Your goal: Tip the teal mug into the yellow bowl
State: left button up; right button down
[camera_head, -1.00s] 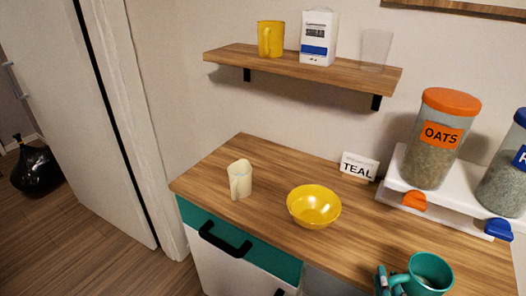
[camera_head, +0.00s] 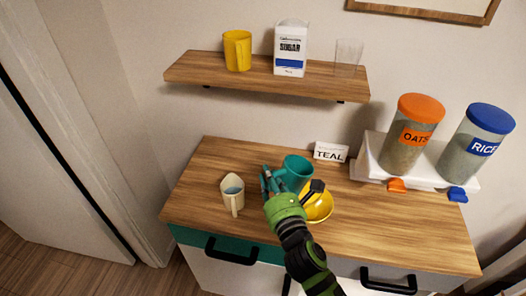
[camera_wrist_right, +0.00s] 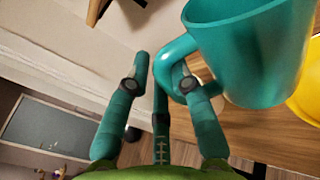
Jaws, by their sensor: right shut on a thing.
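The teal mug (camera_head: 298,172) is held by its handle in my right gripper (camera_head: 274,183), just behind and left of the yellow bowl (camera_head: 322,208). It looks near upright; I cannot tell any slight tilt. In the right wrist view the fingers (camera_wrist_right: 166,78) close around the handle of the teal mug (camera_wrist_right: 262,55), and the yellow bowl (camera_wrist_right: 307,95) shows at the right edge. My right arm and gripper hide part of the bowl in the head view. The mug's contents are not clear. My left gripper is not in view.
A TEAL card (camera_head: 331,152) stands behind. Oats (camera_head: 409,140) and rice (camera_head: 474,150) dispensers are at right. A wall shelf (camera_head: 210,73) holds a yellow mug, sugar carton and glass.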

jog(key=shift+s+a+f+m+b, duration=0.1)
jog(key=shift+a+f+m+b, duration=0.4)
jog(key=shift+b, duration=0.55)
jog(key=shift+d+f+b, duration=0.3)
jog(key=shift+f+b, duration=0.05)
jog(key=shift+b, duration=0.05)
jog(key=shift+f+m+b, duration=0.6)
jog(key=shift+f+b, duration=0.1)
jog(key=shift+b, duration=0.05)
jog(key=shift+r+p, duration=0.3)
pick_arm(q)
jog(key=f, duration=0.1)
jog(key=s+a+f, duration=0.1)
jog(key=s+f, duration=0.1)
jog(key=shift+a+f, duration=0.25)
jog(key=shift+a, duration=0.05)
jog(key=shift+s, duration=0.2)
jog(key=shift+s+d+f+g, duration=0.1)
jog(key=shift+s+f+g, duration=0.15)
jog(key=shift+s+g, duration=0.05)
pick_arm(e)
jog(key=shift+w+d+f+m, duration=0.2)
jog(key=shift+d+f+m, duration=0.3)
jog(key=shift+m, duration=0.55)
jog(key=shift+w+d+f+m, duration=0.15)
jog(key=shift+d+f+m, duration=0.25)
jog(key=shift+m, duration=0.65)
